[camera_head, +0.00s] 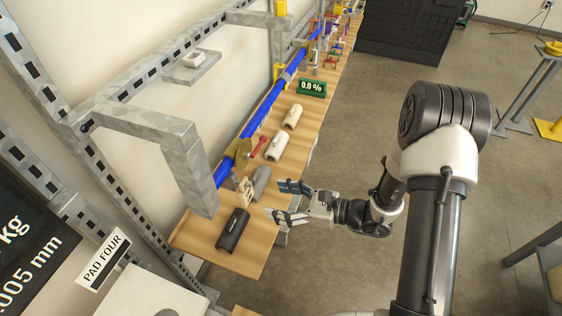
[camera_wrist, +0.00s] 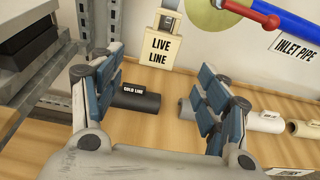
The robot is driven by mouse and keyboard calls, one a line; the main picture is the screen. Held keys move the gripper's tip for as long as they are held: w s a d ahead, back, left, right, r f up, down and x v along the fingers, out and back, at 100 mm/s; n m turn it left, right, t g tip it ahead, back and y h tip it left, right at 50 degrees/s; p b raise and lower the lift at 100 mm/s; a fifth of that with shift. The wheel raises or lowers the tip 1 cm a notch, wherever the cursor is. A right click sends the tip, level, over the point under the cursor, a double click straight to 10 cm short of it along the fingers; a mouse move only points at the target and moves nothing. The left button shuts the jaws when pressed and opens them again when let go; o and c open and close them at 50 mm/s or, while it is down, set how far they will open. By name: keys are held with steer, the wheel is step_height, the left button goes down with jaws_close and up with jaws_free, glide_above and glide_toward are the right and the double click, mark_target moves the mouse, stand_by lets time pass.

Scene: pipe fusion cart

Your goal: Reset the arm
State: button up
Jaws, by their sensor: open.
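My gripper (camera_head: 282,201) is open and empty beside the right edge of the wooden bench (camera_head: 205,247), near its front end. Its two blue-padded fingers (camera_wrist: 150,100) stand wide apart in the wrist view. A dark half-shell (camera_head: 233,229) lies on the bench to the left of the gripper. It shows in the wrist view with the label COLD LINE (camera_wrist: 148,102), partly behind the left finger. A grey half-shell (camera_head: 261,180) lies just beyond it and is partly hidden by the right finger in the wrist view. My arm is bent, with the elbow high on the right.
A blue pipe (camera_head: 262,108) runs along the bench, with a red-handled valve (camera_head: 259,146) and a LIVE LINE tag (camera_head: 245,190). A grey metal frame (camera_head: 180,150) overhangs the left.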

steer(key=s+r+n+g+h, duration=0.5)
steer(key=s+r+n+g, duration=0.2)
steer(key=s+r+n, duration=0.7)
steer(key=s+d+r+n+t+h, duration=0.3)
steer(key=d+r+n+h, duration=0.1)
steer(key=d, duration=0.3)
steer(key=s+d+r+n+t+h, duration=0.3)
steer(key=d+r+h, duration=0.1)
steer(key=d, duration=0.3)
steer(key=shift+s+d+r+n+t+h, duration=0.3)
steer(key=shift+s+d+n+t+h, duration=0.1)
steer(key=shift+h, duration=0.5)
stand_by(1.1)
